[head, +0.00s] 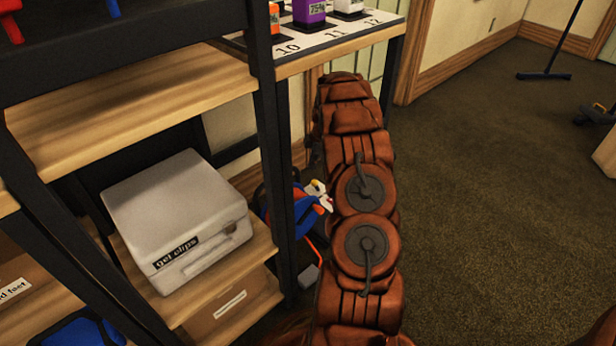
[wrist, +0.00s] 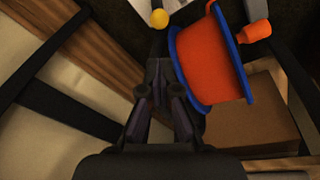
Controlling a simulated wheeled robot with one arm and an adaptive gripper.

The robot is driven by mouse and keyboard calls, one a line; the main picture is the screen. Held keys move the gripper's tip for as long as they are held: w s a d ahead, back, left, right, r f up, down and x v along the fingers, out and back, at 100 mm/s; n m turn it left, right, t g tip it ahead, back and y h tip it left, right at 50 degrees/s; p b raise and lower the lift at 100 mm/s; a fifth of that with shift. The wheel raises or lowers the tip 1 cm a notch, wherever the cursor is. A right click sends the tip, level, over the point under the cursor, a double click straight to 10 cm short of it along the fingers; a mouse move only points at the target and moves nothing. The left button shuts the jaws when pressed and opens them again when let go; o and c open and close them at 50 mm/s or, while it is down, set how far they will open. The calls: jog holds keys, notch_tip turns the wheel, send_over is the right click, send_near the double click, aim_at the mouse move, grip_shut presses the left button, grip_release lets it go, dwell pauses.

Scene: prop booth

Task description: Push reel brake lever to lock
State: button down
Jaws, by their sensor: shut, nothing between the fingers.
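The reel, an orange drum with blue rims, is right of centre in the wrist view (wrist: 205,62), with an orange knob (wrist: 257,31) at its right. A yellow ball (wrist: 159,18), seemingly the brake lever's knob, sits left of the reel's top, above a short dark stem. My gripper (wrist: 157,68) is shut and empty, its tips just below the ball in the picture and left of the reel. I cannot tell whether they touch the lever. In the head view part of the reel (head: 290,218) shows beside the shelf post; my arm hides the gripper.
A dark-framed wooden shelf stands at left, with a grey box (head: 175,215) labelled "gel clips" and a cardboard box (head: 228,305) below. Bottles stand on the numbered top surface (head: 340,38). Open carpet (head: 490,200) lies to the right, with a dark T-shaped stand (head: 545,75).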

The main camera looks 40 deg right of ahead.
aim_at(316, 186)
jog(key=b+x, duration=0.3)
jog(key=x, duration=0.7)
jog(key=shift+b, duration=0.35)
jog(key=shift+r, duration=0.1)
